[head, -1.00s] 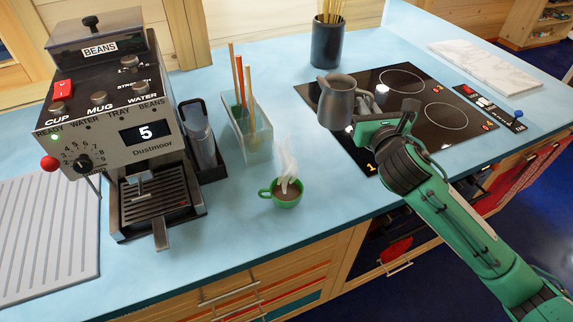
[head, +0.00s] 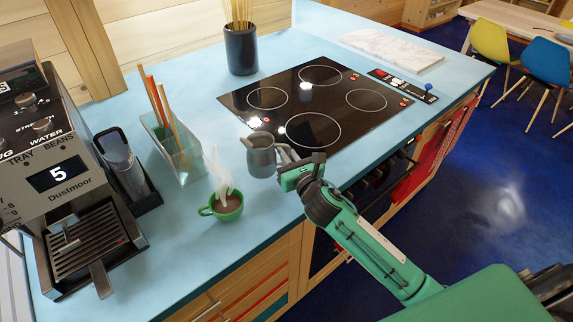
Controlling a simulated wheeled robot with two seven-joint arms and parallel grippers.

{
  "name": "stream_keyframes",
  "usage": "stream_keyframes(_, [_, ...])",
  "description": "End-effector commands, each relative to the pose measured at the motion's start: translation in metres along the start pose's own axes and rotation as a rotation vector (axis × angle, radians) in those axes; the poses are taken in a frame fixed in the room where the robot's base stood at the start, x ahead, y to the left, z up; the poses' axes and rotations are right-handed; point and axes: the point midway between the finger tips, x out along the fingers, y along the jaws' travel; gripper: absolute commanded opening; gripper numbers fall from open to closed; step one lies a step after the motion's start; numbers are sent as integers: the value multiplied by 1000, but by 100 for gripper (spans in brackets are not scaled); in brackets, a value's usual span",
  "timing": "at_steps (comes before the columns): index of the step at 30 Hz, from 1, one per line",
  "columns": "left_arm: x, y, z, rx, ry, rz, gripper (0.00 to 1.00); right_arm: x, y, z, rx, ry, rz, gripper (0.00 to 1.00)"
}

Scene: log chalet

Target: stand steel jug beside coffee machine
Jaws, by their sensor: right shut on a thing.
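The steel jug (head: 261,158) is grey and upright, at the near left corner of the black hob, over the blue counter. My right gripper (head: 287,168) is shut on the jug from its right side. I cannot tell whether the jug's base touches the counter. My left gripper does not show.
A steaming green cup (head: 228,208) stands between the jug and the machine. A clear bin with wooden sticks (head: 183,160) and a dark caddy (head: 140,200) stand behind it. The hob (head: 345,100) lies to the right. Free blue counter (head: 190,262) lies in front of the cup.

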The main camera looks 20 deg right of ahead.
Motion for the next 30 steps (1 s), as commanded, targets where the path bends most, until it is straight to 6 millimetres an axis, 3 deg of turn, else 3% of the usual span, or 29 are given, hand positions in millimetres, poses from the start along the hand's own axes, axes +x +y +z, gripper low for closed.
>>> stream_keyframes(7, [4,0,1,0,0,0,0,-1,1,-35,3,2,0,0])
stream_keyframes(19, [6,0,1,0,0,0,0,0,0,-40,1,1,1,0])
stream_keyframes(21, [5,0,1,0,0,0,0,-1,0,-41,1,3,0,18])
stream_keyframes(23, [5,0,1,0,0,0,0,-1,0,-41,1,3,0,30])
stream_keyframes(30, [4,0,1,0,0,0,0,-1,0,-40,1,3,1,30])
